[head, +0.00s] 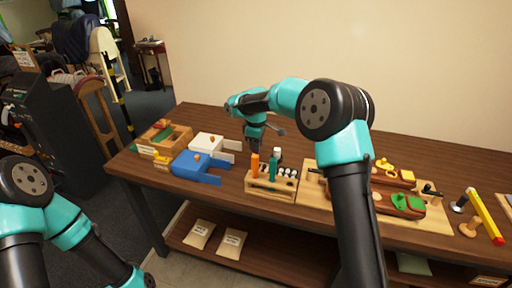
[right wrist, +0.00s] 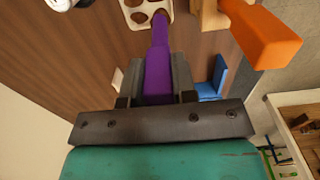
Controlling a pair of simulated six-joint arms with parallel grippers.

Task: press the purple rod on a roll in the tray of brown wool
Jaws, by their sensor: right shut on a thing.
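My right gripper (head: 254,146) is above the table behind the tool rack, pointing down. In the right wrist view it is shut on the purple rod (right wrist: 158,72), which sticks out between the fingers. I cannot make out the rod in the head view. A wooden tray (head: 181,142) stands at the back left of the table with brownish contents; I cannot tell whether they are the brown wool. The right gripper is to the right of this tray and apart from it. Only links of my left arm show at the lower left; its gripper is out of view.
A rack (head: 270,186) holds upright orange and teal handles. A board (head: 437,215) with brown and green pieces lies at right. The table behind the boxes is clear.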

